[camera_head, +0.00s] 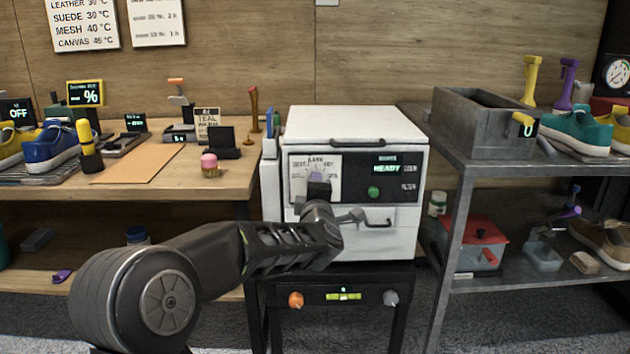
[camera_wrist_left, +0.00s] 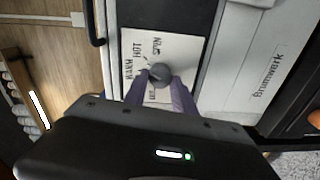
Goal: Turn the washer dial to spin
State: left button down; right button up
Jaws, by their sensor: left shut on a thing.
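The white washer (camera_head: 405,215) stands in the middle on a dark stand. Its front carries a white dial plate (camera_head: 299,170) and a black panel whose display (camera_head: 387,169) reads READY, with a green button (camera_head: 374,192) below. My left gripper (camera_head: 319,186) is at the dial plate and hides the dial in the head view. In the left wrist view the grey round dial (camera_wrist_left: 159,73) sits between the fingertips of my left gripper (camera_wrist_left: 160,82), which is shut on it. The plate there shows WARM, HOT and SPIN; the pointer's setting is unclear. My right gripper is not in view.
A wooden bench (camera_head: 225,184) with sneakers, brushes and a pink-topped jar (camera_head: 210,165) is at left. A metal shelf (camera_head: 490,160) with a grey trough (camera_head: 480,125) and shoes is at right. Knobs line the stand's front below the washer.

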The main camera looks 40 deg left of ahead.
pick_arm(q)
jog(key=shift+d+m+p, duration=0.1)
jog(key=shift+m+p, duration=3.15)
jog(key=shift+m, duration=2.05)
jog(key=c, duration=1)
grip_release()
jog(key=shift+c, duration=0.2)
jog(key=v, duration=0.7)
jog(key=shift+s+d+p, duration=0.25)
jog(key=shift+d+p, duration=0.05)
jog(key=shift+p, duration=0.05)
